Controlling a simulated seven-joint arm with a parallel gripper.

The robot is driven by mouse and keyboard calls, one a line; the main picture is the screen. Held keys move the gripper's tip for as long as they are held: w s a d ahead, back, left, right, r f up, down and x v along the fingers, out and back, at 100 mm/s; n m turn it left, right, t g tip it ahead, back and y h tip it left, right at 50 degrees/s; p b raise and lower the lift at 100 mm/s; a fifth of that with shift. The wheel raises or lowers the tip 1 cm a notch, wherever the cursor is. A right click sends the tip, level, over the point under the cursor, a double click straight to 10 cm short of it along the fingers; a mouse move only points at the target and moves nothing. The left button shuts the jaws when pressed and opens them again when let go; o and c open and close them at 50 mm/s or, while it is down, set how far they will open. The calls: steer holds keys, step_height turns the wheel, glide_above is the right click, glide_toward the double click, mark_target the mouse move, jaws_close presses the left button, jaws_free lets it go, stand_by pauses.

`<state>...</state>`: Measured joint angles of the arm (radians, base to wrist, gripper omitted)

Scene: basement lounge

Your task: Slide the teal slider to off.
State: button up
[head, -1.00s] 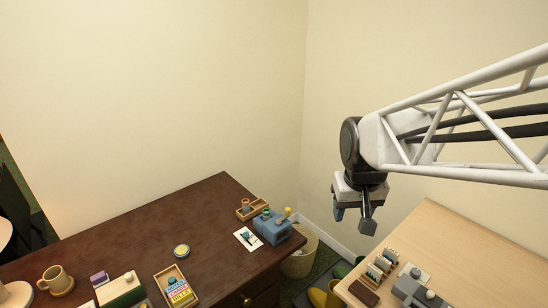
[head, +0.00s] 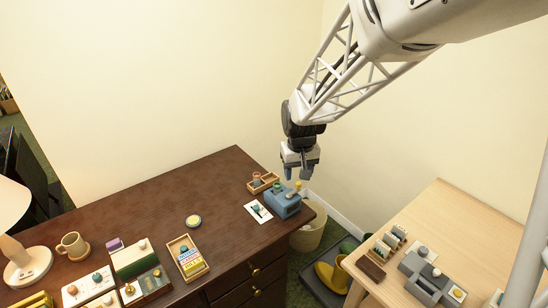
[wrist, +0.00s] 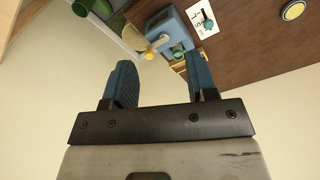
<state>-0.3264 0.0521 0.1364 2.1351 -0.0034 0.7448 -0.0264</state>
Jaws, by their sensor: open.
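The blue box (head: 287,206) carries a green knob and a yellow knob (wrist: 150,54). I cannot tell for sure which teal piece is the slider, nor its setting. My gripper (head: 300,173) is open and empty, above the blue box and apart from it. Its fingers (wrist: 160,72) show in the wrist view.
A wooden tray (head: 255,189) sits behind the blue box. Several other items, including a green box (head: 130,262), a wooden holder (head: 202,270) and a mug (head: 72,246), stand left. A bin (head: 305,238) stands beside the desk. A pale table (head: 455,230) is at right.

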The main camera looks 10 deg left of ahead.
steer(key=n, duration=0.2)
glide_above(256, 207)
steer(key=shift+g, duration=0.4)
step_height(256, 207, down, 15)
steer(key=shift+w+f, duration=0.1)
steer(key=shift+f, duration=0.1)
steer(key=shift+f, duration=3.75)
jaws_close()
